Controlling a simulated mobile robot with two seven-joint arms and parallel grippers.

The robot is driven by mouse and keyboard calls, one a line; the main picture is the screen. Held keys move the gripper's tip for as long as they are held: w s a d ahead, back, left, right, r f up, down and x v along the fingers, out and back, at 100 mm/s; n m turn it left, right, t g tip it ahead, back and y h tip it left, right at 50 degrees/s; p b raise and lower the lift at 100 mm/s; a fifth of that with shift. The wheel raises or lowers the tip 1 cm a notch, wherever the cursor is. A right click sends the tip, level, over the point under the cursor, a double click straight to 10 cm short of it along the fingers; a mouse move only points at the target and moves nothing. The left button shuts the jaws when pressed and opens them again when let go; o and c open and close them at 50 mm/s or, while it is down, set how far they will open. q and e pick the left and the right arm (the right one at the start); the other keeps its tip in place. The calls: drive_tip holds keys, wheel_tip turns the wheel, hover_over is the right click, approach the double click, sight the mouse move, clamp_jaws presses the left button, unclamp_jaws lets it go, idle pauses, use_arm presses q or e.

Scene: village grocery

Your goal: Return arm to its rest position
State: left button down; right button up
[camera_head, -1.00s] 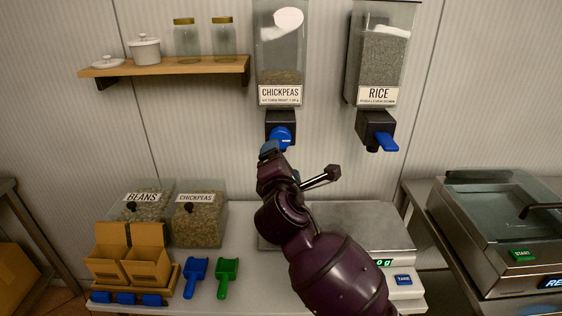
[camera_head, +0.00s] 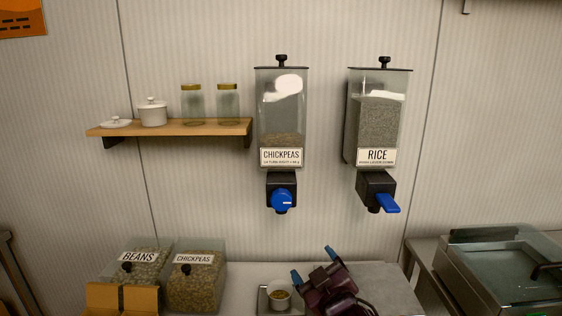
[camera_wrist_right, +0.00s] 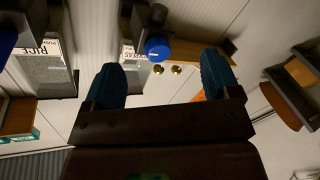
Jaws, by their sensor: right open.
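My right gripper (camera_head: 313,265) is at the bottom centre of the head view, low over the counter and just right of a small white cup (camera_head: 278,294). It is open and empty, with its two blue-tipped fingers apart. In the right wrist view the open gripper (camera_wrist_right: 160,85) has nothing between its fingers, and the chickpeas dispenser's blue knob (camera_wrist_right: 157,49) shows beyond them. My left gripper is not in view.
The chickpeas dispenser (camera_head: 282,115) and rice dispenser (camera_head: 378,125) hang on the wall above. A wooden shelf (camera_head: 180,129) with jars is at upper left. Bins of beans (camera_head: 140,268) and chickpeas (camera_head: 195,280) stand on the left. A sealing machine (camera_head: 500,265) is at right.

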drive_tip(key=s+d+f+m+g+h, duration=0.2)
drive_tip(key=s+d+f+m, duration=0.2)
drive_tip(key=s+d+f, duration=0.6)
drive_tip(key=s+d+f+m+g+h, duration=0.3)
drive_tip(key=s+d+f, duration=0.7)
drive_tip(key=s+f, duration=0.6)
drive_tip(key=shift+s+d+m, duration=0.15)
drive_tip(key=shift+d+m, duration=0.1)
drive_tip(key=shift+m, duration=0.55)
